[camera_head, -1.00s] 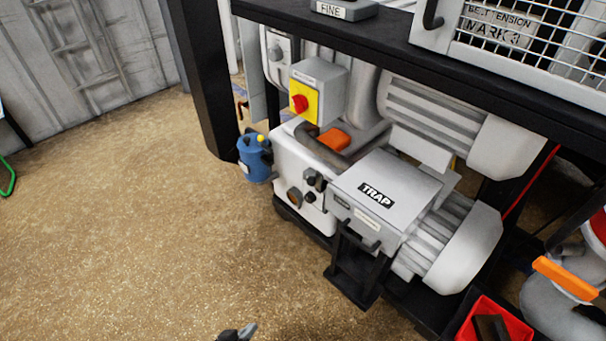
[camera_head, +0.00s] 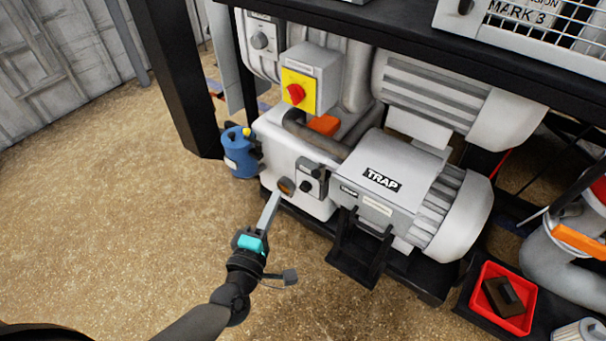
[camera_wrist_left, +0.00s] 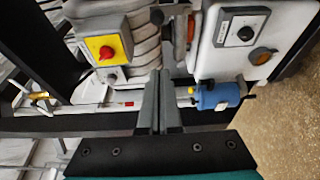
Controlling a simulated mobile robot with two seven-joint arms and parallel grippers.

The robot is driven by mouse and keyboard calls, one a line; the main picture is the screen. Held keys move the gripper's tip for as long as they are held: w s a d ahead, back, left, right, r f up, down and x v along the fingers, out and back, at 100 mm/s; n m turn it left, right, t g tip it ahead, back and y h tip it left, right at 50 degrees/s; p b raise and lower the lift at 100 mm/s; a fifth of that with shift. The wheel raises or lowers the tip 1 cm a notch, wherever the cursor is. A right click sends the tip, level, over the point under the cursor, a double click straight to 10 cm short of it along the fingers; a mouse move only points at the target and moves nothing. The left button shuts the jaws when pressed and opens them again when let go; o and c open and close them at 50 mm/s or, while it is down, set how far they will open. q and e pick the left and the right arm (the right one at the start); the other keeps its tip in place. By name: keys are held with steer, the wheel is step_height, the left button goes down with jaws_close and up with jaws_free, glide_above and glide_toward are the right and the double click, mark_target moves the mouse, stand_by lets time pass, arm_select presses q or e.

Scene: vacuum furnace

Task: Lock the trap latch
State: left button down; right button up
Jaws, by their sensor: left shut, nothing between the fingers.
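The grey box labelled TRAP (camera_head: 410,165) sits on the pump unit in the head view. Its front face carries small labels, with a black bar (camera_head: 366,226) just below them. I cannot tell from these views which part is the latch or how it is set. My left gripper (camera_head: 276,198) reaches up from the bottom left, with its fingers together and empty. In the head view its tips overlap the front of the white pump housing, left of the trap box; contact is unclear. The left wrist view shows the closed fingers (camera_wrist_left: 160,98). The right gripper is not in view.
A blue canister (camera_head: 240,155) stands left of the pump. A yellow plate with a red switch (camera_head: 296,92) is above it. A dark frame post (camera_head: 170,80) stands at left and a red tray (camera_head: 502,300) at lower right. Open floor lies at left.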

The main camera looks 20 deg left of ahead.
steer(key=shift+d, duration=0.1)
arm_select(q)
steer(key=w+d+b, duration=0.1)
steer(key=w+d, duration=0.3)
steer(key=w, duration=0.4)
steer(key=shift+w, duration=0.3)
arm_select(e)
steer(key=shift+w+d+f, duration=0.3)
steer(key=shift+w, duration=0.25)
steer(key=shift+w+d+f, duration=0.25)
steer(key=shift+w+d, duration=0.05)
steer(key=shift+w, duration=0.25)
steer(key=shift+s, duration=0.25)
arm_select(q)
steer(key=shift+m+b, duration=0.3)
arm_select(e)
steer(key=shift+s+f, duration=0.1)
arm_select(q)
steer(key=shift+d, duration=0.15)
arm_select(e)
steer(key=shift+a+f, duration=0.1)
